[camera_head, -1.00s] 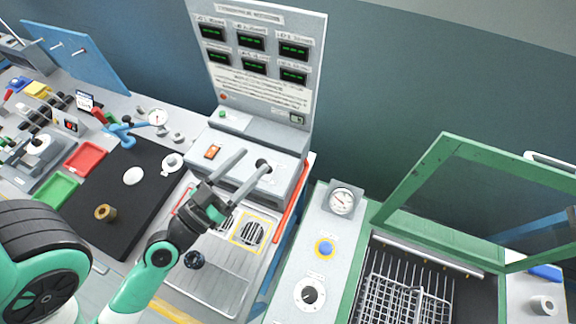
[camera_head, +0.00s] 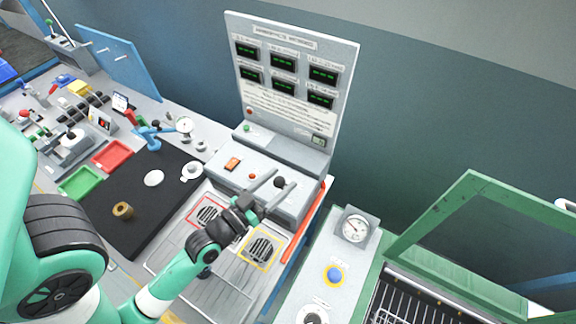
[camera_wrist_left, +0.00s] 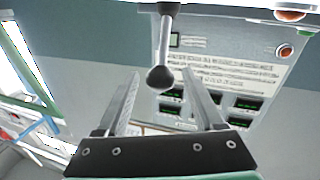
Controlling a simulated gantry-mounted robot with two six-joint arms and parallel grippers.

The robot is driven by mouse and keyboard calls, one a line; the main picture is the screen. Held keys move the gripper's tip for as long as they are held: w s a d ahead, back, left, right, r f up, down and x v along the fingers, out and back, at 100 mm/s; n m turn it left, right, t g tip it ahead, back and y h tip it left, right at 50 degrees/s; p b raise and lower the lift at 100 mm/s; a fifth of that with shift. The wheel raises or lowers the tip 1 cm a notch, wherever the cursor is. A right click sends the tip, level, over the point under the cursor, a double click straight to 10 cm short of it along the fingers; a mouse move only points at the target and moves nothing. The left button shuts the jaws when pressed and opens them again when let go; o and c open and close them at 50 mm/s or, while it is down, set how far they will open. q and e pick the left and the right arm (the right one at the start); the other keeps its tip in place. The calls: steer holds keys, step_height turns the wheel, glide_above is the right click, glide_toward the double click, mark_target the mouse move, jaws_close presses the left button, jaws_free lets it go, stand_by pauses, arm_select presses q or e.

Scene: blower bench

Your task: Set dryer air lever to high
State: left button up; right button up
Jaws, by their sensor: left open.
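The air lever (camera_wrist_left: 163,58) is a grey metal rod with a black ball knob. In the left wrist view it hangs from the top edge, with the knob between my left gripper's two open fingers. In the head view the black knob (camera_head: 280,183) shows on the grey dryer box (camera_head: 225,166), between the fingers. My left gripper (camera_head: 287,175) is open and reaches over the front of this box. Whether a finger touches the lever cannot be told. My right gripper is not in view.
An orange rocker switch (camera_head: 232,164) sits left of the lever, and a display panel (camera_head: 290,80) stands behind. An orange-red bar (camera_head: 304,220) runs along the box's right side. Red-framed and yellow-framed vents (camera_head: 262,250) lie below the arm. A gauge (camera_head: 355,228) stands to the right.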

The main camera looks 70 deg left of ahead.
arm_select(q)
steer(key=shift+x, duration=1.85)
steer(key=shift+s+f, duration=0.1)
jaws_close()
